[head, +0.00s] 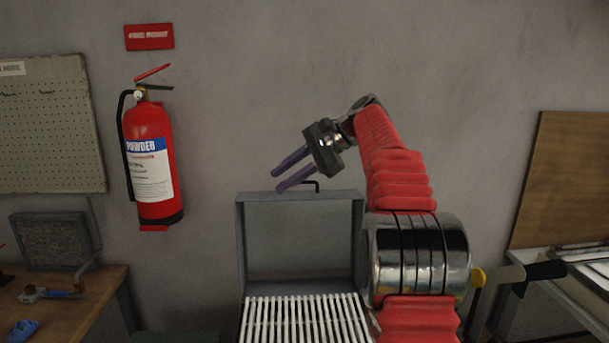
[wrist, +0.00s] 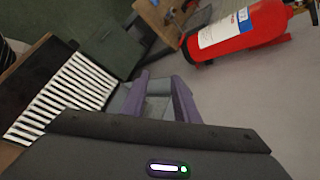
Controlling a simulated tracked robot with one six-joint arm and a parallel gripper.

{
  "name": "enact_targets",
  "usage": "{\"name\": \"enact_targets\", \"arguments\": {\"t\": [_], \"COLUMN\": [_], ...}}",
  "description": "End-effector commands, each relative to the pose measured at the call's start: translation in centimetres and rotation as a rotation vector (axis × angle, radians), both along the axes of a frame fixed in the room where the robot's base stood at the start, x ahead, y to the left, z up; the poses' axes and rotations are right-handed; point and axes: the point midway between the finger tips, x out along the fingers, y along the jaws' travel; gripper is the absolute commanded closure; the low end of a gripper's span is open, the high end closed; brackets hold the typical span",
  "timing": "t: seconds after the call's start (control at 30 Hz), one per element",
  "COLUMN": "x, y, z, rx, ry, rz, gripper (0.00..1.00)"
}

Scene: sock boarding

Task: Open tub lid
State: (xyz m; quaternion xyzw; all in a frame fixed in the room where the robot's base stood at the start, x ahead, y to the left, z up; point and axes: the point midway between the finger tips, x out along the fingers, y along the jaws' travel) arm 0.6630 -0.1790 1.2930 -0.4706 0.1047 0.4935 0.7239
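The tub lid (head: 242,235) is a grey, shallow, framed panel. It stands upright behind a row of white slats (head: 300,320), with its hollow face towards me. A dark bent handle (head: 316,184) sticks up from its top edge. My gripper (head: 276,181) is open, with two purple fingers apart and nothing seen between them. The fingers point down and left at the lid's top edge, beside the handle; I cannot tell whether they touch. In the wrist view my gripper (wrist: 160,77) has a grey surface (wrist: 156,104) behind its fingers. The tub body is mostly out of view.
A red fire extinguisher (head: 150,160) is on the wall at left. A wooden bench (head: 95,305) with tools stands at lower left, and a table (head: 560,290) at right. A dark green box (wrist: 110,45) sits beyond the slats.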

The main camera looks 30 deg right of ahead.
Motion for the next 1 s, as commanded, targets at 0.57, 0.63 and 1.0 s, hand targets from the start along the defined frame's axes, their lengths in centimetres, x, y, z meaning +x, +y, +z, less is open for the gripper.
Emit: {"name": "enact_targets", "arguments": {"t": [0.57, 0.63, 1.0], "x": [-9.7, -11.3, -20.1], "y": [11.2, 12.2, 16.2], "z": [-2.4, -3.0, -7.5], "rx": [-0.417, -0.47, -0.75], "ry": [-0.087, -0.101, -0.183], "rz": [0.23, 0.266, 0.488], "gripper": [0.72, 0.72, 0.72]}}
